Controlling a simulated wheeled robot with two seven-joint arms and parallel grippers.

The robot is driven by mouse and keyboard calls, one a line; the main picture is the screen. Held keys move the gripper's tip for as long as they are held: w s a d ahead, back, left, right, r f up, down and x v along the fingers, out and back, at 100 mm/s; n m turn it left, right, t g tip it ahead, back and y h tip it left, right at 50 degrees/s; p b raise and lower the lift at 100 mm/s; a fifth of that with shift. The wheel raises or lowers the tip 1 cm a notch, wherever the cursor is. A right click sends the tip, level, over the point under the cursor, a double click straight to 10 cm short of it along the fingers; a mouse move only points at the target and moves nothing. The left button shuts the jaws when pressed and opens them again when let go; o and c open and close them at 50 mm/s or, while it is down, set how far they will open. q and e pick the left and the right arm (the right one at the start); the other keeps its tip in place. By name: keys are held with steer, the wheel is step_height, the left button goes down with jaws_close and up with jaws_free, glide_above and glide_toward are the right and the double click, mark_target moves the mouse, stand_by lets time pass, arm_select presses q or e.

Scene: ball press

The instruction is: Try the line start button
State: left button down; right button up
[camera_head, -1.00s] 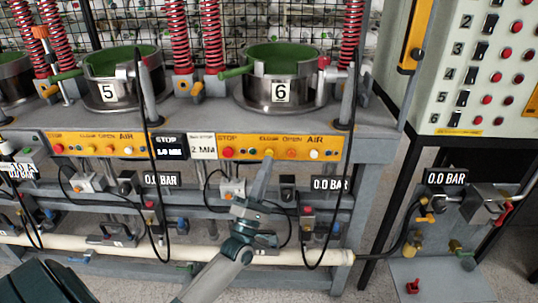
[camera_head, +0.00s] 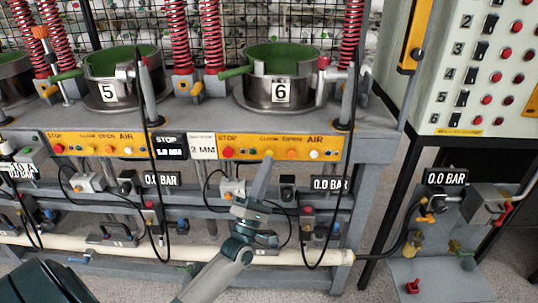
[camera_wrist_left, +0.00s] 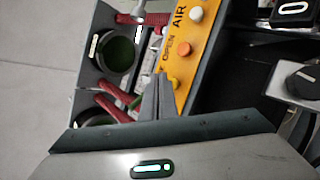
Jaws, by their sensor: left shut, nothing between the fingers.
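My left gripper (camera_head: 268,160) is shut and empty. Its fingertips are at the yellow control strip (camera_head: 278,140) below press 6, over or just in front of the yellow CLOSE button. I cannot tell whether they touch it. In the left wrist view the shut fingertips (camera_wrist_left: 160,82) lie beside the yellow button (camera_wrist_left: 175,83), near the orange OPEN button (camera_wrist_left: 184,48) and the white AIR button (camera_wrist_left: 196,14). No button is readable as line start. My right gripper is not in view.
Press 6 (camera_head: 281,93) and press 5 (camera_head: 108,92) stand on the grey bench above the strips. Black cables hang in front of the bench. A cabinet (camera_head: 470,122) with numbered switches and red buttons stands at the right. A gauge reads 0.0 BAR (camera_head: 446,177).

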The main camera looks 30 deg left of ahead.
arm_select(q)
steer(key=shift+w, duration=0.15)
steer(key=shift+w+a, duration=0.2)
steer(key=shift+w, duration=0.05)
steer(key=shift+w+a+b, duration=0.25)
steer(key=shift+w+b, duration=0.1)
steer(key=shift+b, duration=0.1)
stand_by(0.9)
steer(key=shift+s, duration=0.1)
stand_by(0.3)
steer(key=shift+s+d+p, duration=0.35)
steer(key=shift+s+d, duration=0.1)
steer(key=shift+s, duration=0.2)
steer(key=s+d, duration=0.1)
steer(key=s+p, duration=0.1)
steer(key=s, duration=0.1)
steer(key=s+d, duration=0.1)
steer(key=shift+s+d+p, duration=0.15)
steer(key=shift+d+p, duration=0.15)
stand_by(0.3)
